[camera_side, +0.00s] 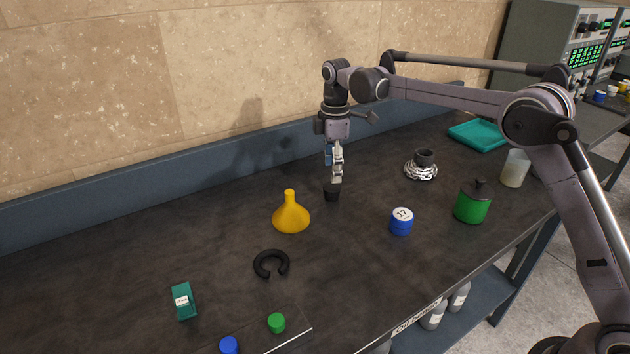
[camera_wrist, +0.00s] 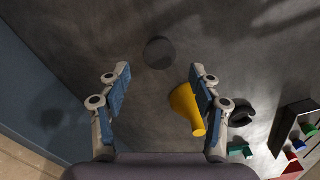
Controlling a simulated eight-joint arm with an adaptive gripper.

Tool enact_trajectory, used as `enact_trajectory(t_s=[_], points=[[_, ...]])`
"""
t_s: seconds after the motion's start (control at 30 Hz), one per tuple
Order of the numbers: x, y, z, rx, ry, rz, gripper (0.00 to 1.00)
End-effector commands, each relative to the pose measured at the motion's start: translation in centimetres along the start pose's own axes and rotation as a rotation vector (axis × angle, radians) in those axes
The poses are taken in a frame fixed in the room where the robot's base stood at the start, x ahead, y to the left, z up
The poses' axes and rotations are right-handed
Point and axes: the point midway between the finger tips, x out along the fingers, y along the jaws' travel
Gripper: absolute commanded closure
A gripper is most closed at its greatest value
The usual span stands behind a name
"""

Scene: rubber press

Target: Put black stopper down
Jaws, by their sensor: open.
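The black stopper (camera_side: 332,193) is a small dark cylinder on the dark bench top, just under the fingertips in the side view. In the wrist view the stopper (camera_wrist: 160,52) is a dark disc beyond the fingertips, centred across the gap between them. My gripper (camera_side: 337,177) points down above it. In the wrist view the fingers of my gripper (camera_wrist: 160,70) are wide apart with nothing between them.
A yellow funnel (camera_side: 291,215) stands to the left, close to the right finger in the wrist view. A black split ring (camera_side: 271,264), a blue weight (camera_side: 401,222), a green canister (camera_side: 472,204) and a silver ring-shaped part (camera_side: 421,172) stand around. A blue wall ledge (camera_side: 150,182) runs behind.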

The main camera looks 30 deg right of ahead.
Motion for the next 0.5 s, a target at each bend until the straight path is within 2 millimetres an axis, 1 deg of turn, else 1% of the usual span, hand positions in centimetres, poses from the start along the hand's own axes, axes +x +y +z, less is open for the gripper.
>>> enact_trajectory(t_s=[0.03,0.1,0.2,0.3,0.5], points=[[-1.0,0.0,0.0,0.0,0.0,0.0,0.36],[-2.3,0.0,0.0,0.0,0.0,0.0,0.36],[-3.6,0.0,0.0,0.0,0.0,0.0,0.36],[-4.5,0.0,0.0,0.0,0.0,0.0,0.36],[-5.7,-0.2,0.2,0.013,0.003,0.007,0.36]])
